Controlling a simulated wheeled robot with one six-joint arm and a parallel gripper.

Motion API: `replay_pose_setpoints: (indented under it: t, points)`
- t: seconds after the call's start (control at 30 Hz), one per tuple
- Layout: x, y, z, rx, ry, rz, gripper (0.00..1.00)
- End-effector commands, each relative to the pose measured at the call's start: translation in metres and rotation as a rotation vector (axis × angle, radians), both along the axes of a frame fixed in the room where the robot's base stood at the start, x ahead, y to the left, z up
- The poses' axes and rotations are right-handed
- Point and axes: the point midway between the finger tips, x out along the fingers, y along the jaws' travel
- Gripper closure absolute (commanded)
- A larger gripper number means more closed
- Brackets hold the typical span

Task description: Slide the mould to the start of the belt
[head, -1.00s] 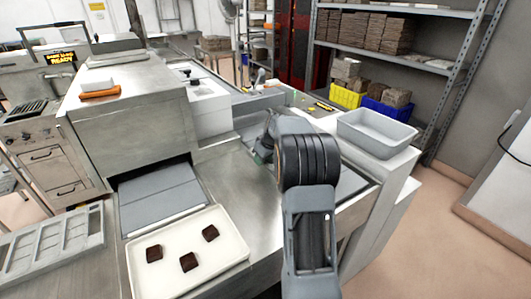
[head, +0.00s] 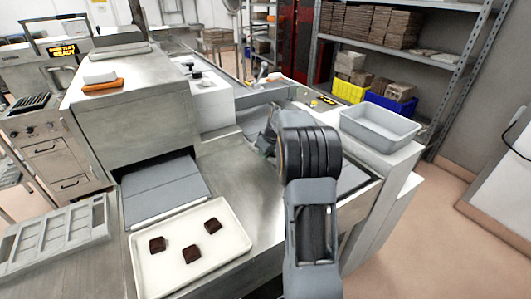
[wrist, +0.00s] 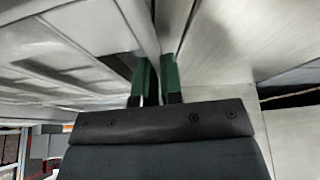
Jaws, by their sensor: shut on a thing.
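The mould (wrist: 60,75) is a pale grey tray with shallow recesses, filling the left of the wrist view. My gripper (wrist: 155,82) has two green fingertips, closed on a thin edge along the mould's side. In the head view my gripper (head: 266,142) is mostly hidden behind my own dark wrist, above the steel worktop. I cannot clearly make out the held mould there. A grey belt (head: 165,192) comes out from under a steel housing at the left.
A white tray (head: 232,262) with three dark chocolates lies at the belt's near end. A grey recessed frame (head: 55,245) lies at the lower left. An empty grey bin (head: 380,128) stands at the right. Bare steel worktop (head: 235,180) lies between belt and arm.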

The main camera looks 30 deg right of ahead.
Motion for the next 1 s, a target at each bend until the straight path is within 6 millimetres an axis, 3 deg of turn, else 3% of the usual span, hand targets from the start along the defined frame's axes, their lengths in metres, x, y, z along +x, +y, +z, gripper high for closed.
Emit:
replay_pose_setpoints:
  t: [0.87, 0.9, 1.0]
  points:
    - [-0.01, -0.01, 0.0, -0.004, -0.001, -0.006, 1.0]
    - [-0.01, -0.01, 0.0, -0.004, -0.001, -0.007, 0.91]
    - [-0.01, -0.01, 0.001, -0.005, -0.001, -0.006, 0.81]
